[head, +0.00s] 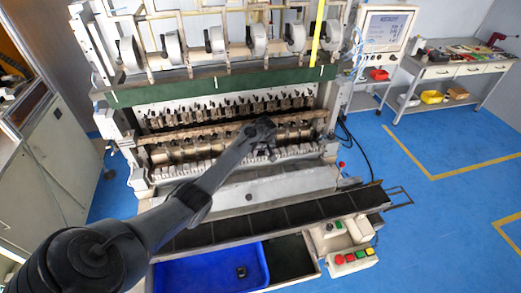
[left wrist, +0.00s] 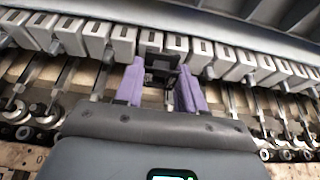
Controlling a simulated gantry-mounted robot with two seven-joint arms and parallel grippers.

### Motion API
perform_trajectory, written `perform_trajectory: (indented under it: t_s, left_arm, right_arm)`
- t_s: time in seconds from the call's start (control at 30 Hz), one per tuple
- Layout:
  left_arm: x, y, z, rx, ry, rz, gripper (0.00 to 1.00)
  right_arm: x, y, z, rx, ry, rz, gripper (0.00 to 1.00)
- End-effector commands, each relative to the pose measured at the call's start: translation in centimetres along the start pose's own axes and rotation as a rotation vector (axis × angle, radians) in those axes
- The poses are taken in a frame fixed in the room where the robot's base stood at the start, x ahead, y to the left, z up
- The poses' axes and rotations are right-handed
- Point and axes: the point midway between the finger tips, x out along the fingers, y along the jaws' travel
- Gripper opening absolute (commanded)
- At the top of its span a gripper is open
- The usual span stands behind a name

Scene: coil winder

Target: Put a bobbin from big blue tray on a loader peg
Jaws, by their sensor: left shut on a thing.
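My left gripper (head: 262,152) reaches over the front of the coil winder, at the row of pale blocks. In the left wrist view its two purple fingers (left wrist: 160,90) are shut on a small dark bobbin (left wrist: 161,62), partly hidden between them. The bobbin is close to the pale blocks (left wrist: 93,38); I cannot tell whether it touches a peg. Short grey loader pegs (left wrist: 208,73) stick out from some blocks on either side. The big blue tray (head: 200,274) lies at the bottom of the head view with one dark bobbin (head: 241,271) visible in it. My right gripper is not in view.
A dark segmented strip (head: 300,213) runs between the winder and the blue tray. A button box (head: 351,262) stands at the lower right. A monitor (head: 388,27) and a workbench (head: 455,62) are at the right. The blue floor at right is clear.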

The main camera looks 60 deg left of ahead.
Motion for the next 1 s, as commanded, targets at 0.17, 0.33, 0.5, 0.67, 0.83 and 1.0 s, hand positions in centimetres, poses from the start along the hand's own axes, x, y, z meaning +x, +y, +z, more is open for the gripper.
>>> perform_trajectory:
  t_s: [0.17,0.33,0.5,0.67,0.83,1.0]
  left_arm:
    - [0.1,0.0,0.1,0.001,-0.002,-0.002,0.51]
    - [0.1,0.0,0.1,0.001,-0.001,-0.001,0.69]
    - [0.1,0.0,0.1,0.0,-0.001,-0.001,0.69]
    - [-0.3,0.0,0.1,0.0,-0.001,-0.001,0.69]
    - [-2.1,0.1,0.1,0.001,0.0,0.002,0.69]
    - [-5.0,0.1,0.1,0.0,0.0,0.002,0.69]
  right_arm:
    - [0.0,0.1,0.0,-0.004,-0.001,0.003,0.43]
    - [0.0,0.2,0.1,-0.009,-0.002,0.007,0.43]
    - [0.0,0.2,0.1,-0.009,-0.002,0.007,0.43]
    - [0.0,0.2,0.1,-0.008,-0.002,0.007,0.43]
    - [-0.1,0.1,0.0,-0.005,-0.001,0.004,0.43]
    - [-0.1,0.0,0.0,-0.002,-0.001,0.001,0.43]
